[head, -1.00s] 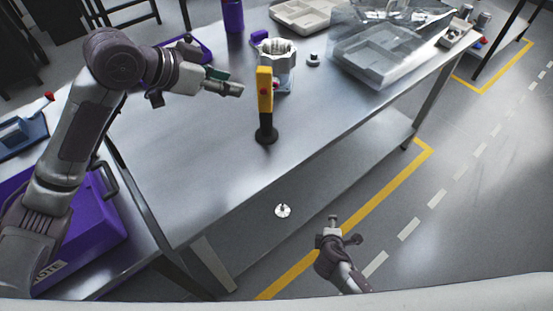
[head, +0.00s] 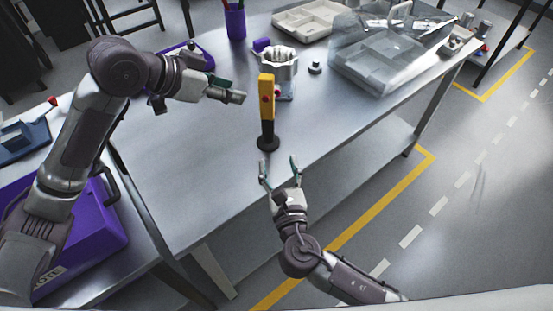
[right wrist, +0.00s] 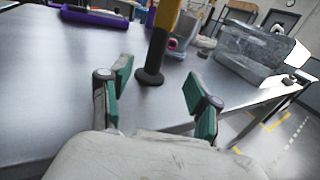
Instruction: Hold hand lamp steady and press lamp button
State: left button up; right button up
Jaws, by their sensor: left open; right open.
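The hand lamp (head: 267,106) stands upright on the metal table, with a yellow body, a red button (head: 266,99) on its side and a black base. My left gripper (head: 240,96) is to the left of the lamp's upper body, apart from it, with its fingers pointing at it. My right gripper (head: 280,172) is open and empty at the table's front edge, just in front of the lamp base. In the right wrist view the lamp (right wrist: 159,45) stands beyond and between the open green-padded fingers, its top cut off.
A machined housing (head: 281,70) stands right behind the lamp, with a small dark knob part (head: 315,68) to its right. A clear-lidded box (head: 372,62) and a beige tray (head: 303,20) are farther back.

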aim_at(269, 131)
jog(key=shift+w+a+f, duration=0.15)
jog(key=shift+w, duration=0.15)
jog(key=w, duration=0.4)
jog(key=w+a, duration=0.1)
jog(key=w, duration=0.3)
jog(key=w+a, duration=0.1)
jog(key=w, duration=0.4)
grip_shut()
pick_arm(q)
grip_shut()
dwell(0.8)
pick_arm(e)
jog(key=shift+f, duration=0.1)
